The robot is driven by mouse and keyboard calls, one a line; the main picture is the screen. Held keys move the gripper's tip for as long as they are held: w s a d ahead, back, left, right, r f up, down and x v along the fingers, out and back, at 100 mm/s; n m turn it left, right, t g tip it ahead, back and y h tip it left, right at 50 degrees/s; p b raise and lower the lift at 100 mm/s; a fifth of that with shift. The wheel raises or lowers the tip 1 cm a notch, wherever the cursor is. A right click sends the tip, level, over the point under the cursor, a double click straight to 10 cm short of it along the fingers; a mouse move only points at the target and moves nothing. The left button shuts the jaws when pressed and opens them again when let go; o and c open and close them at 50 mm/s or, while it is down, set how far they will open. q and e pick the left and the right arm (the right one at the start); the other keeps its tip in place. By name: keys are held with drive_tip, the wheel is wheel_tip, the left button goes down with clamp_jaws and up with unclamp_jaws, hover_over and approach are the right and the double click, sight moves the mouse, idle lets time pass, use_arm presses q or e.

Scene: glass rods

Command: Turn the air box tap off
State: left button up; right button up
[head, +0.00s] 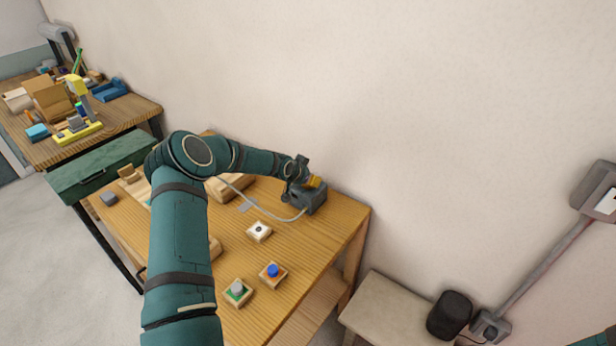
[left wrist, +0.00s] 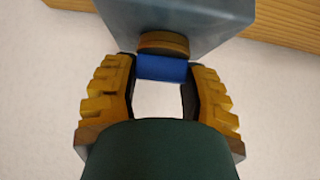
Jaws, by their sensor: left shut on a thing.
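The air box (head: 314,203) is a dark grey box at the back right of the wooden table, close to the wall. A pale hose runs from it to the left. In the left wrist view the grey-blue box (left wrist: 185,22) fills the top, with a round brass fitting (left wrist: 163,43) and a blue tap handle (left wrist: 162,68) on its face. My left gripper (head: 308,182) is at the box. Its yellow-padded fingers, also in the left wrist view (left wrist: 160,85), are shut on the blue tap handle, one on each side. My right gripper is not in view.
Small wooden blocks carry a black-dotted white top (head: 259,230), a blue knob (head: 273,270) and a grey-green knob (head: 237,287). A dark cylinder (head: 450,314) stands on a lower bench at right. A cluttered table is at back left.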

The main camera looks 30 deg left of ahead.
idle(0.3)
use_arm(q)
drive_tip(key=o, duration=1.2)
drive_tip(key=shift+f, duration=0.1)
drive_tip(key=v, duration=1.2)
